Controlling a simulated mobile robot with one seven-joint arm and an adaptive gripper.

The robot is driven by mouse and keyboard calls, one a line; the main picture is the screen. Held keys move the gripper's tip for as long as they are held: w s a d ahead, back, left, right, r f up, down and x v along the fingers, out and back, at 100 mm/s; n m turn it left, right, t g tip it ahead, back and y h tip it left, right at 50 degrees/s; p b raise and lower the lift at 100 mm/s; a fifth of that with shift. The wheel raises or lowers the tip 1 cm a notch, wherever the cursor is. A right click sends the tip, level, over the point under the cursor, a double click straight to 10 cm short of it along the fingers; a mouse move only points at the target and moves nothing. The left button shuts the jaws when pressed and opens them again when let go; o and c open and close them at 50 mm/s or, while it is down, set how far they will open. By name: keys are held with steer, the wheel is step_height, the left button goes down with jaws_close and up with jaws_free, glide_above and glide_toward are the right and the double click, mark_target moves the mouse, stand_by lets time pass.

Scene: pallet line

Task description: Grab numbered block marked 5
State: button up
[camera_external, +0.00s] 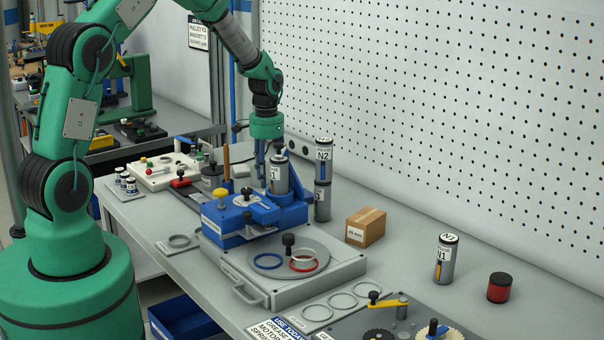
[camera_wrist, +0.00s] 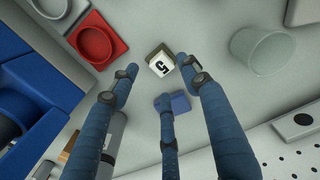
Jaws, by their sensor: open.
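The block marked 5 (camera_wrist: 160,64) is a small pale block with a black 5 on its top. In the wrist view it rests on the grey bench, near the upper middle. My gripper (camera_wrist: 158,78) has blue fingers, spread apart and empty. Two fingertips lie to the left and right of the block in the picture, and the third finger is below it. I cannot tell the height gap between fingertips and block. In the external view my gripper (camera_external: 264,160) points down behind the blue fixture, its fingers partly hidden by a labelled cylinder. The block is hidden there.
In the wrist view, a red square holder (camera_wrist: 120,46) is left of the block and a translucent cup (camera_wrist: 262,48) is to the right. The blue fixture (camera_external: 225,238) bears a grey cylinder (camera_external: 279,176). Stacked cylinders (camera_external: 322,170) and a cardboard box (camera_external: 366,227) stand nearby.

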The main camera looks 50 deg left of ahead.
steer(key=shift+f+b, duration=0.5)
steer(key=shift+f, duration=2.1)
jaws_close()
